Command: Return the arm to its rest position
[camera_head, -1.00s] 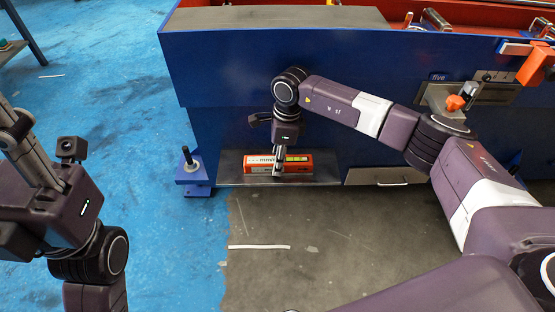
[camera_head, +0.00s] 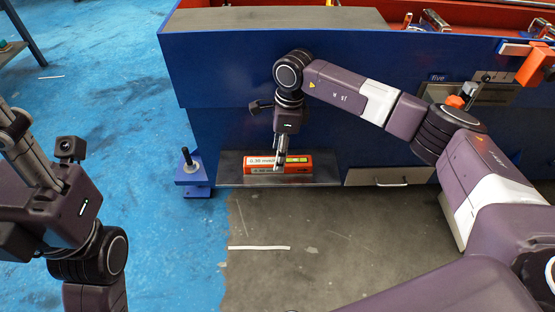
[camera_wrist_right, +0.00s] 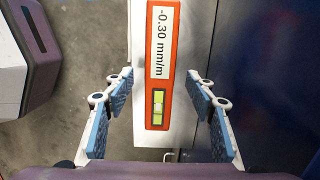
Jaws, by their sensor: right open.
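An orange level (camera_head: 262,165) with a white reading label and a yellow-green vial lies on the grey metal ledge (camera_head: 230,179) at the foot of the blue machine. In the right wrist view the level (camera_wrist_right: 158,50) reads "-0.30 mm/m". My right gripper (camera_head: 279,166) points down over the level and hides part of it. In the right wrist view my right gripper (camera_wrist_right: 161,105) is open, with blue-padded fingers apart on either side of the level and nothing held. My left gripper (camera_head: 18,125) is at the left edge, partly cut off; its jaw opening is unclear.
The blue machine (camera_head: 220,85) rises close behind my right arm. A blue levelling foot (camera_head: 192,172) with an upright bolt stands left of the ledge. A drawer-like plate (camera_head: 385,177) with a handle is to the right. Open floor (camera_head: 290,215) lies in front.

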